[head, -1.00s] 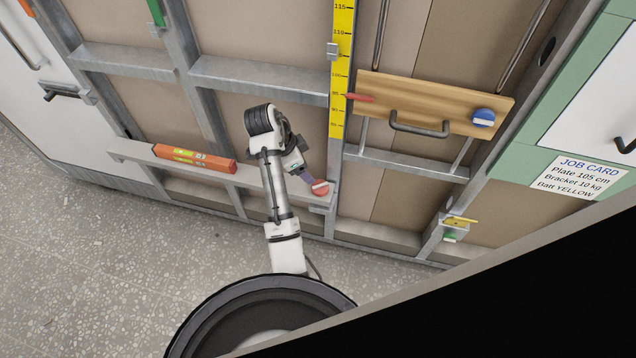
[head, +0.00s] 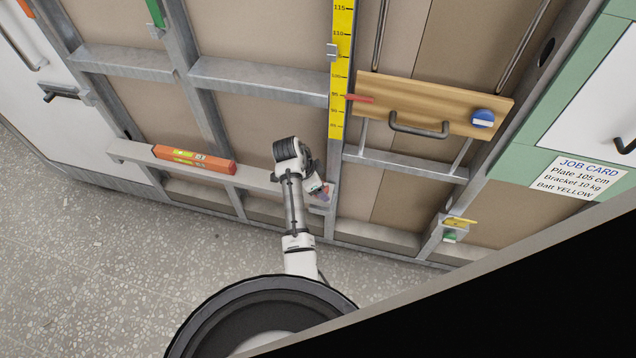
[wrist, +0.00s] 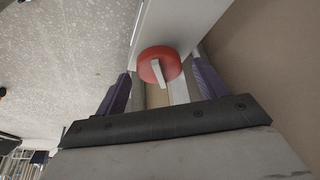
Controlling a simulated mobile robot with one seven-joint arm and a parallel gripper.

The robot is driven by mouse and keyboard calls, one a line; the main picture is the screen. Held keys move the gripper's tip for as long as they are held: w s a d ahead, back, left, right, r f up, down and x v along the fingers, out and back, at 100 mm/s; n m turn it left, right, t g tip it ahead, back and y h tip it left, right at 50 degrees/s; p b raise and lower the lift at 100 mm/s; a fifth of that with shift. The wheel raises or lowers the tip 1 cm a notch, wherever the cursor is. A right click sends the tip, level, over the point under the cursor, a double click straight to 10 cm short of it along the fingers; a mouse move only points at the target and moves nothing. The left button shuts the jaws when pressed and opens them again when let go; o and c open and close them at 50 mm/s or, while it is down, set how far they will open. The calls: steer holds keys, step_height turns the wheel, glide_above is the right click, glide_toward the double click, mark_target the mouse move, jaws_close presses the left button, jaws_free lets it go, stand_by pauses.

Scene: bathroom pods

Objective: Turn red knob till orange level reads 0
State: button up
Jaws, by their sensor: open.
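The red knob (wrist: 152,61) is a round disc with a pale bar across its face, mounted on the metal rail. In the wrist view it sits between the two purple fingers of my gripper (wrist: 160,72), which are open, with visible room on both sides. In the head view my gripper (head: 323,193) is at the rail's right end and hides most of the knob. The orange level (head: 195,158) lies along the rail (head: 262,182), left of my arm. Its vials look yellow-green, but its reading is too small to make out.
A yellow ruler (head: 340,100) runs up the stud above the knob. A job card (head: 578,175) hangs far right. The floor at left is clear.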

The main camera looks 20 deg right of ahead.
steer(key=c, duration=1)
steer(key=shift+o, duration=0.2)
steer(key=shift+m, duration=0.3)
steer(key=m+g+b, duration=0.1)
steer(key=m, duration=0.2)
steer(key=shift+w, duration=0.1)
steer(key=shift+f+m+g+y+b, duration=0.15)
steer(key=shift+m+g+b, duration=0.3)
steer(key=shift+m, duration=0.55)
steer(key=shift+r+m+g+y+b, duration=0.1)
steer(key=shift+m+g+y+b, duration=0.25)
steer(key=shift+m, duration=0.65)
